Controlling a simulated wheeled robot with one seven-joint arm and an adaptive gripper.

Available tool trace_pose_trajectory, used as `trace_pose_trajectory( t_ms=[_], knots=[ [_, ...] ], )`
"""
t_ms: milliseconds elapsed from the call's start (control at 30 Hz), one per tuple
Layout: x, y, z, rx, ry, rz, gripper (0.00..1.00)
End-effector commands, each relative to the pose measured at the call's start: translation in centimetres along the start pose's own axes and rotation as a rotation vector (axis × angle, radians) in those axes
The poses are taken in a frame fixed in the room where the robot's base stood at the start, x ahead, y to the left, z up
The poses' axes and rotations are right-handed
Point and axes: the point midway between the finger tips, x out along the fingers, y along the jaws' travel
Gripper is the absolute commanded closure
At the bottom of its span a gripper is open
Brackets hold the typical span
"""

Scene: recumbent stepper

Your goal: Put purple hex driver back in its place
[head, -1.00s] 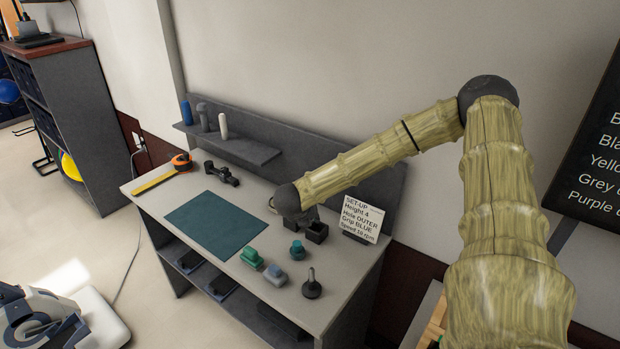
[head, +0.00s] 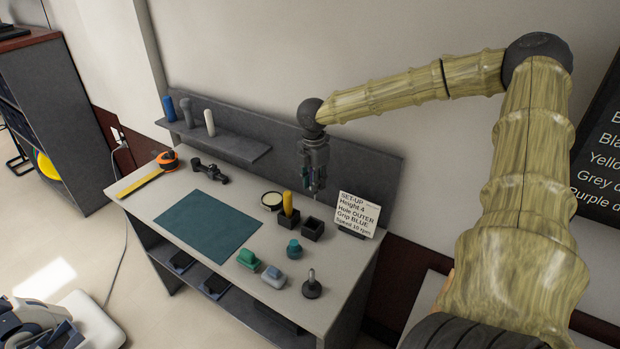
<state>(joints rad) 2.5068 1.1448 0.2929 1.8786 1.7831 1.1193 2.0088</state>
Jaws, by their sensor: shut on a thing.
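My gripper (head: 315,178) is raised above the back right of the workbench, pointing down. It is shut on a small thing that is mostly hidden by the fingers. A bluish-purple hint and a thin shaft below the fingers suggest the purple hex driver. A yellow-handled driver (head: 288,203) stands upright in a black square holder (head: 288,219), below and left of my gripper. A second black square holder (head: 312,230) stands beside it, with an open top that looks empty. My gripper is above it, apart from both holders.
A set-up card (head: 357,213) stands right of the holders. A round tin (head: 271,200) is at their left. A teal knob (head: 294,249), green block (head: 248,259), grey block (head: 273,277) and dark knob (head: 312,286) are in front. The teal mat (head: 208,226) is clear.

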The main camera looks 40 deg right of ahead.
Motion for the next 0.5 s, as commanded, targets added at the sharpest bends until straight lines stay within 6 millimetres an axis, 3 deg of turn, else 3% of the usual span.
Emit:
trace_pose_trajectory(
  t_ms=[500],
  knots=[
    [-0.24, 0.45, -0.47, 0.0, 0.003, 0.002, 1.0]
  ],
)
